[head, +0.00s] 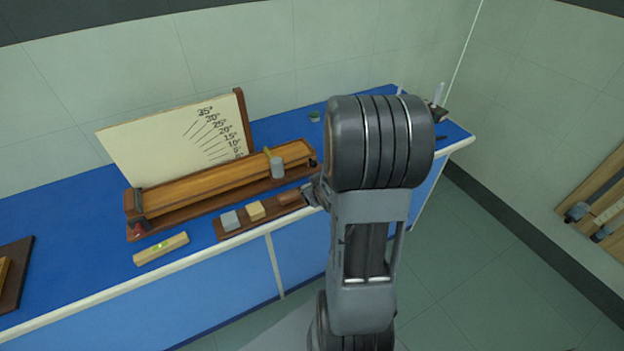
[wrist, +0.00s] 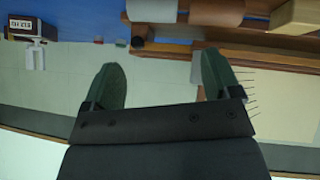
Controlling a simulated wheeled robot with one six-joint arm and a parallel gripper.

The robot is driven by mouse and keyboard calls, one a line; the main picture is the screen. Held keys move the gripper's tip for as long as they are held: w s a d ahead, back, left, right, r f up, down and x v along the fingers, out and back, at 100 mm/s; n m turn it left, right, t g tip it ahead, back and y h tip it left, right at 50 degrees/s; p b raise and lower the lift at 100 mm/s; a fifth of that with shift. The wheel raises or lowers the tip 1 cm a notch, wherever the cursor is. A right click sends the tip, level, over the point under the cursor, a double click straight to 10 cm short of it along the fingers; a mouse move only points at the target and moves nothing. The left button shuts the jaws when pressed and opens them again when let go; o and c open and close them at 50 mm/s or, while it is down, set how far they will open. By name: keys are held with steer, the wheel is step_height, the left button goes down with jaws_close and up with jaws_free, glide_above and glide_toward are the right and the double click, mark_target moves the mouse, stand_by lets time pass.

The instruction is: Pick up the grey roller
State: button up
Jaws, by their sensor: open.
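The grey roller (wrist: 152,10) shows pale at the top edge of the wrist view, cut off by the frame. It lies beside a brown roller (wrist: 215,12) at one end of a low wooden rack (head: 232,235). In the head view I cannot make it out, as my gripper and arm cover that end. My gripper (head: 313,194) is at the right end of the rack. In the wrist view its two green-padded jaws (wrist: 162,68) are apart with nothing between them; the roller is beyond their tips.
The rack also holds a tan block (head: 255,211) and a grey block (head: 230,221). Behind stands a wooden ramp (head: 215,186) with a grey cylinder (head: 277,167) at it and a marked board (head: 165,140). A spirit level (head: 161,249) lies on the blue bench, front left.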

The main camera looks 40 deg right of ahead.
steer(key=d+f+t+b, duration=0.1)
steer(key=b, duration=0.1)
steer(key=s+d+f+t+y+b, duration=0.1)
steer(key=f+t+b, duration=0.1)
steer(key=b, duration=0.1)
steer(key=s+d+f+m+t+b, duration=0.1)
steer(key=b, duration=0.1)
steer(key=shift+f+t, duration=0.35)
steer(key=shift+t, duration=0.05)
steer(key=shift+w+b, duration=0.15)
steer(key=shift+b, duration=1.1)
steer(key=shift+r+p+x, duration=0.15)
steer(key=shift+p+x, duration=0.3)
steer(key=shift+x, duration=2.2)
steer(key=shift+r+p+x, duration=0.15)
steer(key=shift+p+x, duration=0.25)
steer(key=shift+x, duration=2.3)
steer(key=shift+w+a, duration=0.15)
steer(key=shift+a, duration=0.05)
steer(key=shift+c, duration=0.3)
